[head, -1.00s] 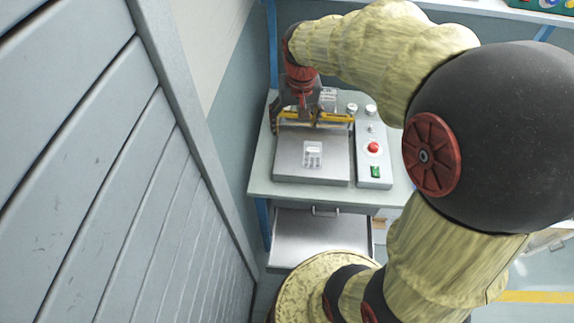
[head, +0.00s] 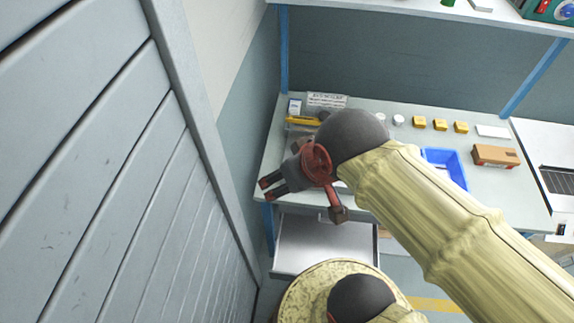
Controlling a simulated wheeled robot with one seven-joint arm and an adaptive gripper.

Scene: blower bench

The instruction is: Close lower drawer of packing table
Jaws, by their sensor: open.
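The packing table (head: 497,190) has a pale top and blue posts. Beneath its left end a grey drawer (head: 315,249) is pulled out, its inside looking empty. It is the only open drawer I can see. My forearm and base hide parts of its surroundings. My gripper (head: 266,190), dark with red parts, is open and empty at the left end of the table, above and left of the open drawer, with its fingers pointing left. I cannot tell its height above the table top, and no contact with the drawer shows.
A grey slatted wall (head: 120,170) stands close on the left. On the table are a blue tray (head: 446,166), a brown box (head: 495,156) and several small yellow boxes (head: 440,125). A shelf (head: 420,10) runs above. Floor shows at the lower right.

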